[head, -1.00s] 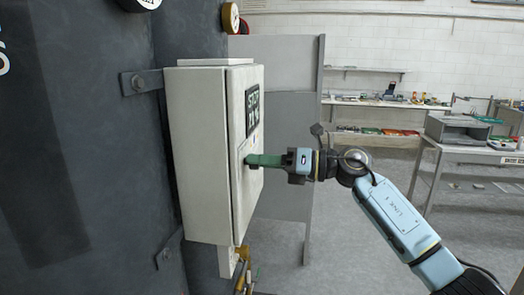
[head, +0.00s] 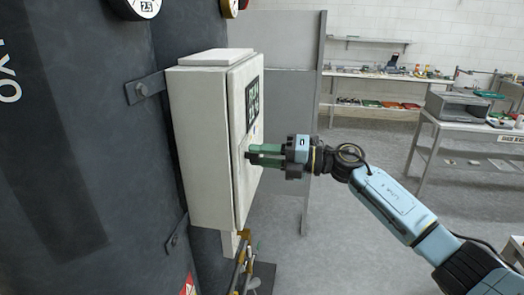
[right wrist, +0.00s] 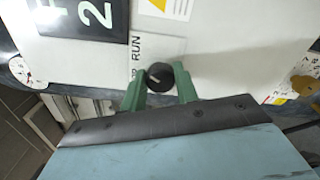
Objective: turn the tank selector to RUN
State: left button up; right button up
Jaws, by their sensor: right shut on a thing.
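The tank selector is a round black knob (right wrist: 160,77) with a pale pointer mark, on the white front of a control box (head: 205,150). The printed word RUN (right wrist: 136,46) stands beside the knob in the right wrist view, with another label partly hidden below it. The pointer mark slants; I cannot tell whether it lines up with RUN. My right gripper (head: 252,154) reaches the box front from the right. Its green fingers (right wrist: 160,88) are shut on the knob, one on each side. In the head view the knob is hidden by the fingers. My left gripper is not in view.
The box is bracketed to a dark tank wall (head: 80,150). A dark display (head: 252,103) is above the knob. Round gauges (head: 137,8) are at the top. A grey panel (head: 290,110) stands behind. Benches (head: 385,103) are at the back right, with open floor before them.

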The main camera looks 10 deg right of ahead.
dwell(0.4)
jog(key=o, duration=1)
jog(key=b+v, duration=0.3)
jog(key=v, duration=1)
jog(key=shift+s+d+b, duration=0.1)
jog(key=shift+d+b, duration=0.1)
jog(key=shift+b, duration=0.15)
